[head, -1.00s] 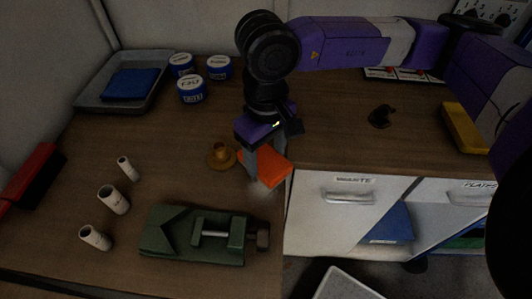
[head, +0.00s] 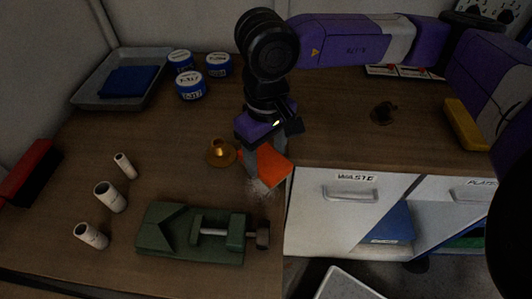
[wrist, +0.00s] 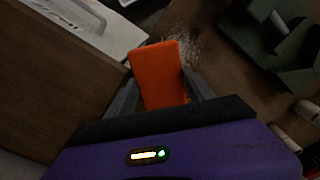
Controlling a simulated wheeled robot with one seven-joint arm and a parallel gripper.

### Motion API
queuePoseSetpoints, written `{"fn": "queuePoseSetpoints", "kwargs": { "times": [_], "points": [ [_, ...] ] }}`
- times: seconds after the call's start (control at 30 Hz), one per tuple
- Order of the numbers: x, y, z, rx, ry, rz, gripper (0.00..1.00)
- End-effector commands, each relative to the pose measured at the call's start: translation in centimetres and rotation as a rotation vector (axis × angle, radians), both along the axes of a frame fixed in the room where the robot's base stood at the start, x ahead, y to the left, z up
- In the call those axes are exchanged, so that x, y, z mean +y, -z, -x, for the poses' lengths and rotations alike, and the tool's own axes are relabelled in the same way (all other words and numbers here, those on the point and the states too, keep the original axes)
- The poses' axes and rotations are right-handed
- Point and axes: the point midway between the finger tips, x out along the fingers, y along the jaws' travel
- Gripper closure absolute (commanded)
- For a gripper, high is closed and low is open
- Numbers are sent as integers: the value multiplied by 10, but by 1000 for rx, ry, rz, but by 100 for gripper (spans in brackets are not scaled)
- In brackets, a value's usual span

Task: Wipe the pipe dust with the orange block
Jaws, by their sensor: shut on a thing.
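The orange block (head: 274,166) is held between the fingers of my gripper (head: 262,160), low over the wooden counter near its front edge. In the wrist view the block (wrist: 158,75) sits upright in the picture between the two grey fingers. The pipe dust (head: 262,188) is a pale speckled patch on the wood, just in front of the block. It also shows in the wrist view (wrist: 186,42), beside the block's far end. I cannot tell whether the block touches the counter, and part of the patch may be hidden under it.
A green vise (head: 195,236) lies close in front of the dust. A brass flanged piece (head: 222,153) stands just left of my gripper. Several white tubes are at left, blue-labelled jars (head: 190,86) and a grey tray (head: 160,91) behind. The counter edge drops to a waste drawer (head: 345,205).

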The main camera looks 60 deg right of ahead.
Motion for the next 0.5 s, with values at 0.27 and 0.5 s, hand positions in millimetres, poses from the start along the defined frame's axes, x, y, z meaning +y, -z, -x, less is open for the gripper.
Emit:
{"fn": "queuePoseSetpoints", "kwargs": {
  "times": [0.27,0.5],
  "points": [
    [0,4,0,0,0,0,71],
    [0,8,0,0,0,0,71]
  ]
}}
